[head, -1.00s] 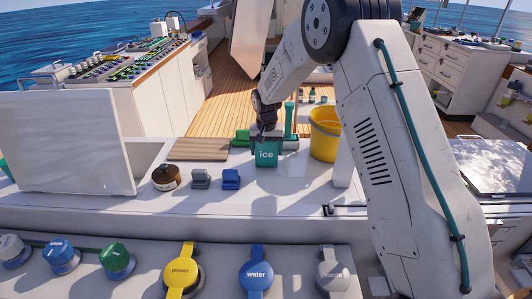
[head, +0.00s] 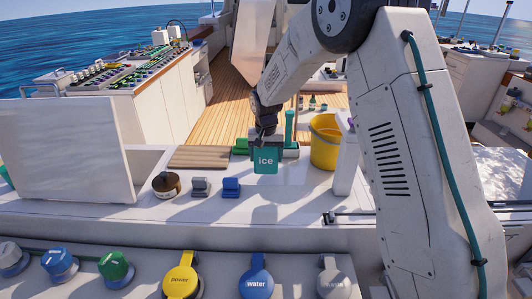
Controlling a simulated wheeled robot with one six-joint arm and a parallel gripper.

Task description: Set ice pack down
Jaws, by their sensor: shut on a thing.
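The ice pack (head: 265,161) is a teal block with the word "ice" on its near face. It hangs upright under my gripper (head: 264,141), which is shut on it near its top. The pack is over the white counter (head: 300,195), with a shadow on the surface below and in front of it. I cannot tell whether its bottom touches the counter. The fingertips are small and partly hidden by the pack.
A yellow bucket (head: 325,145) stands right of the pack, and green items (head: 290,130) are behind it. A wooden board (head: 199,157), a brown round pot (head: 166,185), and grey (head: 200,187) and blue (head: 231,187) clips are left. A white panel (head: 68,150) stands far left.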

